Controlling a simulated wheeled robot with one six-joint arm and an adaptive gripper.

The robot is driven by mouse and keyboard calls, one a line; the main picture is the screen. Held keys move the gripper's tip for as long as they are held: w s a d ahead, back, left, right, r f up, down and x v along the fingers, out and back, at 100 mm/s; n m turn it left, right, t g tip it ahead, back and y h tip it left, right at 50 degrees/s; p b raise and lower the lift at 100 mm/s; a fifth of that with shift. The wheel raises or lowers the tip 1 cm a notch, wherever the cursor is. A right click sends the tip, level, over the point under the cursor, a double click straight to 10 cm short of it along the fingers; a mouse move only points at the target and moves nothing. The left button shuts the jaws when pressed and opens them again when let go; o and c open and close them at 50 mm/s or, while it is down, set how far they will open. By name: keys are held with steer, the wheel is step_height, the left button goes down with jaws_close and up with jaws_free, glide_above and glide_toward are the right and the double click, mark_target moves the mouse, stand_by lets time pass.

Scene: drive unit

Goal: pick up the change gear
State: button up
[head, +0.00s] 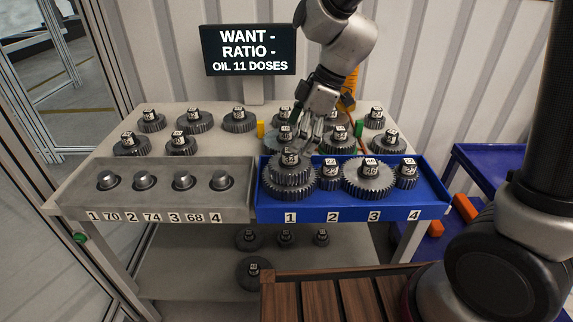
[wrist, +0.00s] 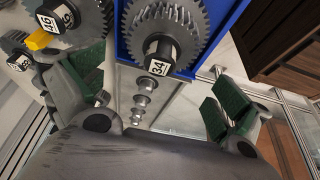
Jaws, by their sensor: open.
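Several dark toothed change gears with white number tags are in view; I cannot tell which one is meant. In the blue tray (head: 330,214), a gear stack (head: 290,178) is at slot 1, with a small gear (head: 329,178), a large gear (head: 369,180) and another small gear (head: 406,177) to its right. My gripper (head: 312,138) is open, just behind and above the slot 1 stack, partly overlapping it in view. In the wrist view a large tagged gear (wrist: 190,25) shows ahead, between and beyond my two green-padded fingers (wrist: 150,88). Nothing is between the pads.
The grey tray (head: 150,208) at left has a row of bare pegs. More gears (head: 194,122) stand behind it, with yellow (head: 260,129) and green (head: 359,128) blocks among them. The screen (head: 249,50) stands behind. A wooden slatted top (head: 330,296) is in front; a blue shelf (head: 490,165) is at right.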

mark_target(290, 159)
steer(key=x, duration=0.7)
steer(key=shift+d+f, duration=0.25)
steer(key=shift+d, duration=0.05)
steer(key=shift+r, duration=0.1)
steer(key=c, duration=1.4)
